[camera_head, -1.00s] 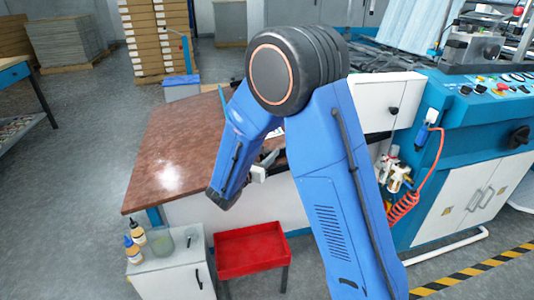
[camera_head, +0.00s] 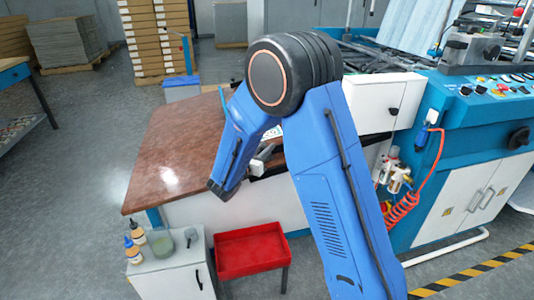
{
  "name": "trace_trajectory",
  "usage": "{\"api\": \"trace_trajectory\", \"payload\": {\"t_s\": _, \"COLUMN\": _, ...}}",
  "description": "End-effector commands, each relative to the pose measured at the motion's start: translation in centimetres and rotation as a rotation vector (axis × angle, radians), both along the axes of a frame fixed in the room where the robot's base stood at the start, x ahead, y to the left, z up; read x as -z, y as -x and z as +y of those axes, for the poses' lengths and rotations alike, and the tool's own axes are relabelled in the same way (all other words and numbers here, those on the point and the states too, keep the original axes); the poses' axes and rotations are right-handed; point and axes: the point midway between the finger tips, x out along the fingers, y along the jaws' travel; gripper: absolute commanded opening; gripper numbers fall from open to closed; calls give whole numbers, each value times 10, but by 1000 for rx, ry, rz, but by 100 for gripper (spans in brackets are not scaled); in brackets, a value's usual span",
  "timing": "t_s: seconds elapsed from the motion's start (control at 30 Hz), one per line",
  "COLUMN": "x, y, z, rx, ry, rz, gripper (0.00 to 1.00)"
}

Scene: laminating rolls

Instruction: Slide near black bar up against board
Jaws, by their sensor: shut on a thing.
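The brown board (camera_head: 175,145) lies flat at the left of the machine, its near edge above a white front. My gripper (camera_head: 260,162) is a small pale shape low over the board's right end, largely hidden by my blue arm. A dark bar-like piece (camera_head: 271,172), which looks like the near black bar, shows right at it. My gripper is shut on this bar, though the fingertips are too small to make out. Whether the bar touches the board's edge cannot be told.
A red tray (camera_head: 250,250) and a white cabinet (camera_head: 172,270) with bottles stand below the board's front. The blue machine (camera_head: 470,110) with white drawers is at the right. The board's left part is clear.

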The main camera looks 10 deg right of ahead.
Motion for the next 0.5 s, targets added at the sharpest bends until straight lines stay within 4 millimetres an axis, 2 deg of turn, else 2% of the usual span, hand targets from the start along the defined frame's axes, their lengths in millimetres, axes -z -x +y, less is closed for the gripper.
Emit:
{"api": "trace_trajectory", "payload": {"t_s": 0.1, "x": 0, "y": -12, "z": 0, "rx": -1, "ry": 0, "rz": -1, "gripper": 0}}
{"api": "trace_trajectory", "payload": {"t_s": 0.33, "x": 0, "y": -12, "z": 0, "rx": -2, "ry": 0, "rz": 0, "gripper": 0}}
{"api": "trace_trajectory", "payload": {"t_s": 0.37, "x": 0, "y": -12, "z": 0, "rx": -2, "ry": 0, "rz": 0, "gripper": 30}}
{"api": "trace_trajectory", "payload": {"t_s": 0.4, "x": 0, "y": -12, "z": 0, "rx": -2, "ry": 0, "rz": 0, "gripper": 40}}
{"api": "trace_trajectory", "payload": {"t_s": 0.5, "x": 0, "y": -11, "z": 0, "rx": -2, "ry": 0, "rz": 0, "gripper": 42}}
